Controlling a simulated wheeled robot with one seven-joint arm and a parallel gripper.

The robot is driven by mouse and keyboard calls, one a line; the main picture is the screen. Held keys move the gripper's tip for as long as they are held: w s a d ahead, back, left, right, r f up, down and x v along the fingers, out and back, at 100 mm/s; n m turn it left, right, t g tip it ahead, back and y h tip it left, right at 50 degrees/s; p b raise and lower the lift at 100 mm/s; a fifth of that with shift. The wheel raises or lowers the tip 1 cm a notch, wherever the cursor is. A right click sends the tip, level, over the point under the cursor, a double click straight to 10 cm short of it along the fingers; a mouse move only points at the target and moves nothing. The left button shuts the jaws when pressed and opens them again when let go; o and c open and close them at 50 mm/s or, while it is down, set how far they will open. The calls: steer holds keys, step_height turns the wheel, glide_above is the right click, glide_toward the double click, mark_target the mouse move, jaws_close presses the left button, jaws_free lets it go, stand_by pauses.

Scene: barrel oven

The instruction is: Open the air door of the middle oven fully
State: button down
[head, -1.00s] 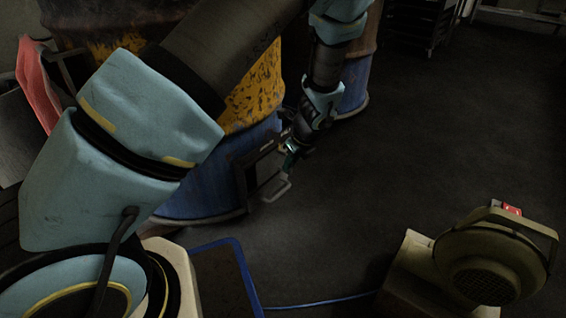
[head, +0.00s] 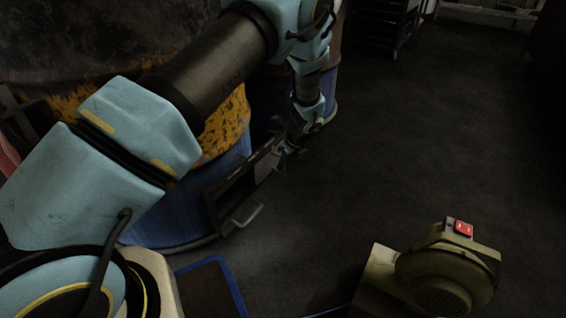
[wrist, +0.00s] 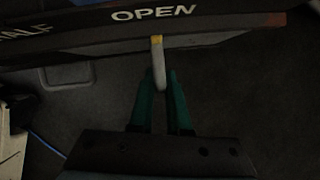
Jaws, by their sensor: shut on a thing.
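The middle oven (head: 190,205) is a blue drum with a worn yellow band above, left of centre in the head view, partly hidden by my arm. Low on its front is a dark framed opening (head: 236,190). The air door (head: 266,162) shows as a dark plate to the right of this opening. In the wrist view, a pale tab with a yellow top (wrist: 157,62) stands under the white word OPEN on a dark rail (wrist: 90,33). My gripper (wrist: 160,78) has its teal fingers shut on this tab. It shows small in the head view (head: 282,158).
A pale U-shaped handle (head: 247,216) sticks out low below the opening. A blower with a red switch (head: 442,275) stands at lower right. A blue-edged mat (head: 232,285) lies at the bottom. Another blue drum (head: 330,95) stands behind my arm. The dark floor to the right is clear.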

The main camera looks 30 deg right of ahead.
steer(key=c, duration=1.2)
jaws_free()
steer(key=shift+w+d+r, duration=0.1)
steer(key=shift+w+d, duration=0.1)
steer(key=shift+d, duration=0.15)
steer(key=o, duration=0.3)
steer(key=shift+a, duration=0.15)
steer(key=shift+s, duration=0.1)
steer(key=p+v, duration=0.4)
steer(key=v, duration=0.6)
steer(key=shift+s+r, duration=0.15)
steer(key=shift+r, duration=0.15)
steer(key=shift+s, duration=0.15)
